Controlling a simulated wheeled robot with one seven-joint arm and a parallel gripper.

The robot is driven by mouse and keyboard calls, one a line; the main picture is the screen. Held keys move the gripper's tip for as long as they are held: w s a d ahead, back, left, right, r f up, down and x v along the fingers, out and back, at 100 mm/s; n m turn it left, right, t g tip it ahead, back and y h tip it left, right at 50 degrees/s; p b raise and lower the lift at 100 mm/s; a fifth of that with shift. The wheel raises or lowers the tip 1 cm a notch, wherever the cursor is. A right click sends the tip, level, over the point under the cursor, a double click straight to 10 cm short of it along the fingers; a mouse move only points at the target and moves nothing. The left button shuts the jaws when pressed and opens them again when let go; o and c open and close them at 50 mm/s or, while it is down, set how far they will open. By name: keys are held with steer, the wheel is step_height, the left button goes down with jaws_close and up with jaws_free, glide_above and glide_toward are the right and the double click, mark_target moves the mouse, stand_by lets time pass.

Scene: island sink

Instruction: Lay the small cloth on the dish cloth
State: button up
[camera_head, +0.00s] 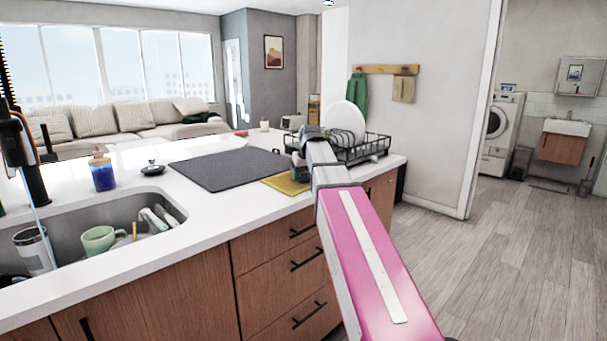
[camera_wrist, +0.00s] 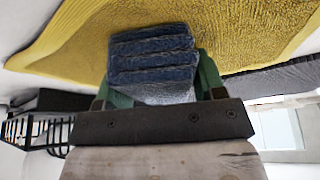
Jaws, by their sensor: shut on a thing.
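The small cloth (camera_wrist: 152,55) is a folded dark blue stack between the green fingers of my gripper (camera_wrist: 157,82) in the wrist view. My gripper is shut on it. The dish cloth is yellow; it lies flat on the white counter in the head view (camera_head: 287,184) and fills the upper part of the wrist view (camera_wrist: 75,40). The small cloth appears right at the dish cloth, overlapping it in the wrist view; I cannot tell whether they touch. In the head view my arm hides most of the gripper and the small cloth.
A dark grey mat (camera_head: 225,170) lies left of the dish cloth. A black dish rack (camera_head: 365,150) with a white plate (camera_head: 346,122) stands close on the right. The sink (camera_head: 75,210) holds a green mug (camera_head: 100,240). A blue soap bottle (camera_head: 103,174) stands behind it.

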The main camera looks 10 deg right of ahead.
steer(key=o, duration=1.2)
steer(key=shift+s+f, duration=0.2)
steer(key=shift+f, duration=0.1)
steer(key=shift+c, duration=0.2)
steer(key=shift+r, duration=0.15)
steer(key=shift+w+r, duration=0.1)
steer(key=shift+r, duration=0.2)
steer(key=v, duration=1.2)
steer(key=shift+r, duration=0.35)
steer(key=shift+w, duration=0.15)
